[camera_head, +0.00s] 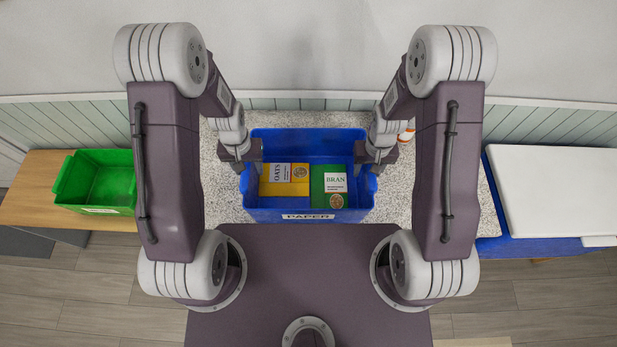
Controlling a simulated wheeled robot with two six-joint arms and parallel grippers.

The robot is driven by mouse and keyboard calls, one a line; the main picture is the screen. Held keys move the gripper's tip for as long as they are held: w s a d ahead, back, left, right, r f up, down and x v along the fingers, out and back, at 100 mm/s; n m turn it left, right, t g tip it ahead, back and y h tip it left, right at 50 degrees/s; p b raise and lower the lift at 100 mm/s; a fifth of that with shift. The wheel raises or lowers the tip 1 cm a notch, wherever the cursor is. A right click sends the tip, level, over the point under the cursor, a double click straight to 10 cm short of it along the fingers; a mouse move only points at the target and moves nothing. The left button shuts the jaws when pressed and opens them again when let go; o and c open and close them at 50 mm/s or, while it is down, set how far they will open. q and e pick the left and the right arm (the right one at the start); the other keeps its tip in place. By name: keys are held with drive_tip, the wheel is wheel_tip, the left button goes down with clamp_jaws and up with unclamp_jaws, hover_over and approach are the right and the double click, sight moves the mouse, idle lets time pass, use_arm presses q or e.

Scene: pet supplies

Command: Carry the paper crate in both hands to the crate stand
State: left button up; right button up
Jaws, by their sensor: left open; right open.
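The paper crate (308,203) is a blue open bin with a "PAPER" label on its near side. It stands on a speckled counter (228,205) in front of me. A yellow "OATS" box (284,188) and a green "BRAN" box (318,184) lie in it. My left gripper (243,165) is at the crate's left end and my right gripper (372,168) is at its right end. Both are open, close to the end walls. The fingertips are small and partly hidden, so I cannot tell whether they touch the crate. I cannot tell which surface is the crate stand.
A green empty bin (108,182) stands on a wooden bench (30,190) at the left. A white lidlike slab (555,190) lies over something blue at the right. A small white and orange item (407,133) is behind my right arm. The wall is close behind the counter.

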use_arm(q)
drive_tip(key=shift+w+f, duration=0.25)
use_arm(e)
drive_tip(key=shift+w+f, duration=0.2)
drive_tip(key=shift+w, duration=0.05)
use_arm(q)
drive_tip(key=shift+c, duration=0.6)
use_arm(e)
drive_tip(key=shift+c, duration=0.6)
use_arm(q)
drive_tip(key=shift+s, duration=0.1)
clamp_jaws()
use_arm(e)
drive_tip(key=shift+s, duration=0.1)
clamp_jaws()
use_arm(q)
drive_tip(key=shift+r, duration=0.1)
